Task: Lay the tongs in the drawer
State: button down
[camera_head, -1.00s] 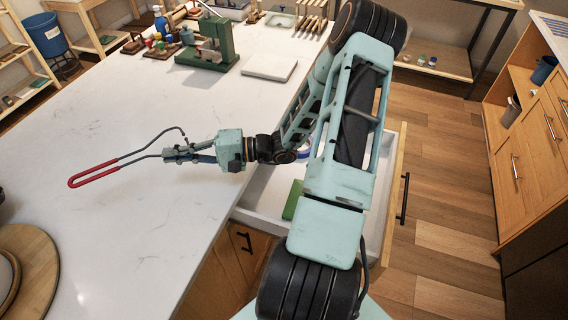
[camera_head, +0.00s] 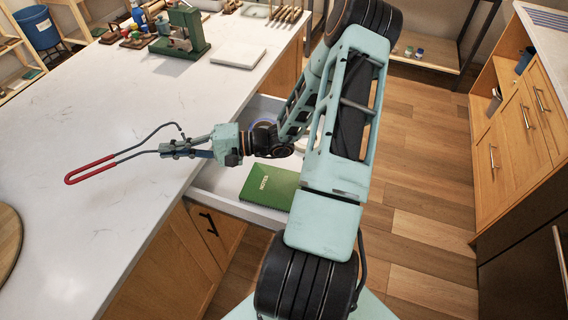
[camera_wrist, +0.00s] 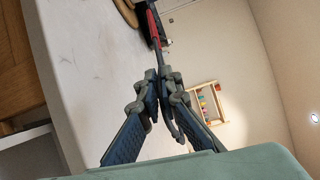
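The tongs, dark wire with a red-coated looped end (camera_head: 92,170), are in my gripper (camera_head: 172,150), over the white countertop in the head view. My gripper is shut on the dark wire part, and the red end points left, away from the gripper. In the wrist view the fingers (camera_wrist: 160,88) close around the tongs (camera_wrist: 155,30), which point up and away. The open drawer (camera_head: 236,206) is below and to the right of my gripper, beside the counter. It holds a green notebook (camera_head: 268,187). My arm hides part of the drawer.
The white countertop (camera_head: 110,110) is mostly clear near the tongs. A green press (camera_head: 182,32) and a pale slab (camera_head: 238,56) stand at the back. A round wooden board (camera_head: 8,238) lies at the left edge. Wooden cabinets (camera_head: 515,130) stand to the right.

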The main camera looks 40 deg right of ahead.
aim_at(278, 159)
jog(key=k+l, duration=0.15)
jog(key=k+l+u, duration=0.1)
jog(key=l, duration=0.3)
jog(key=k+l, duration=0.1)
jog(key=l, duration=0.2)
jog(key=k+l+u, duration=0.1)
jog(key=l, duration=0.25)
jog(key=l+u, duration=0.1)
jog(key=l, duration=0.55)
jog(key=i+l, duration=0.1)
jog(key=l, duration=0.35)
jog(key=i+l, duration=0.15)
jog(key=l, duration=0.3)
jog(key=i+l+u, duration=0.1)
jog(key=l, duration=0.3)
